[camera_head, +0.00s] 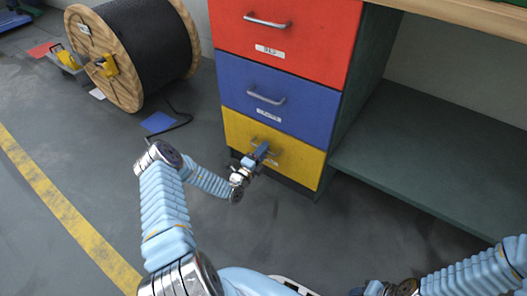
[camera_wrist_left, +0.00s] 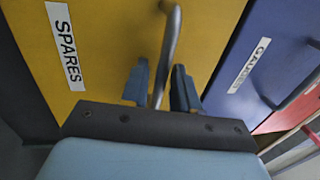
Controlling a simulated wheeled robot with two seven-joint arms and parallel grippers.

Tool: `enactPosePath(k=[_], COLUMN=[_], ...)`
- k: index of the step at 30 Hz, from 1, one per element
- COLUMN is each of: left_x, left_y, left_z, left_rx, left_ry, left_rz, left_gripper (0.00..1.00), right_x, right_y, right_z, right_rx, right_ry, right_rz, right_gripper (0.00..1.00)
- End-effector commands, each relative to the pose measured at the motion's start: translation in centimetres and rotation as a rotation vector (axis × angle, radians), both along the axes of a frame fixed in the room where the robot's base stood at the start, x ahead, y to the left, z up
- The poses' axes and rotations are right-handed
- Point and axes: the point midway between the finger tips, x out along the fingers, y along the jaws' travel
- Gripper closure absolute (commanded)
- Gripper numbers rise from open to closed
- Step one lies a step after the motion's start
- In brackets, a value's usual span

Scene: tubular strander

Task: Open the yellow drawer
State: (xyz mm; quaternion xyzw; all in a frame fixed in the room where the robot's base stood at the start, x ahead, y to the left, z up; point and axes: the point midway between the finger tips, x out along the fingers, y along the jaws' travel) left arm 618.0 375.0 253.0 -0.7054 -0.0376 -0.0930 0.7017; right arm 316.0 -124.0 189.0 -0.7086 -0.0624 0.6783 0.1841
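The yellow drawer (camera_head: 290,163) is the lowest of three in the cabinet and looks shut, flush with the drawers above. In the left wrist view its yellow front (camera_wrist_left: 110,40) carries a "SPARES" label, and its grey bar handle (camera_wrist_left: 171,35) runs down between my fingers. My left gripper (camera_head: 262,150) is at this handle and partly covers it. In the wrist view the left gripper (camera_wrist_left: 160,85) is open, one finger on each side of the bar, with a small gap showing. My right gripper (camera_head: 373,289) is only partly in view at the bottom edge; its fingers are unclear.
A blue drawer (camera_head: 276,100) and a red drawer (camera_head: 285,35), both with bar handles, sit above. A dark green shelf (camera_head: 430,150) is to the right. A wooden cable reel (camera_head: 120,60) stands at the left. The floor before the cabinet is largely clear.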

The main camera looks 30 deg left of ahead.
Motion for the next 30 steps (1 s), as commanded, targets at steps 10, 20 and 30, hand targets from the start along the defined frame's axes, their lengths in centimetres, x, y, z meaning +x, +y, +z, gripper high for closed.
enactPosePath(k=[10, 20, 30], left_x=[0.2, 0.2, -1.0], left_y=[0.0, 0.0, 0.1], left_z=[0.1, 0.0, 0.1], left_rx=[0.000, 0.000, 0.000], left_ry=[0.000, 0.000, 0.002], left_rz=[-0.001, -0.001, 0.001], left_gripper=[0.78, 1.00, 1.00], right_x=[0.0, 0.0, 0.0], right_y=[0.0, 0.0, 0.0], right_z=[0.0, 0.0, 0.6], right_rx=[0.000, 0.000, -0.001], right_ry=[0.000, 0.000, -0.001], right_rz=[0.000, 0.000, 0.000], right_gripper=[0.57, 0.57, 0.57])
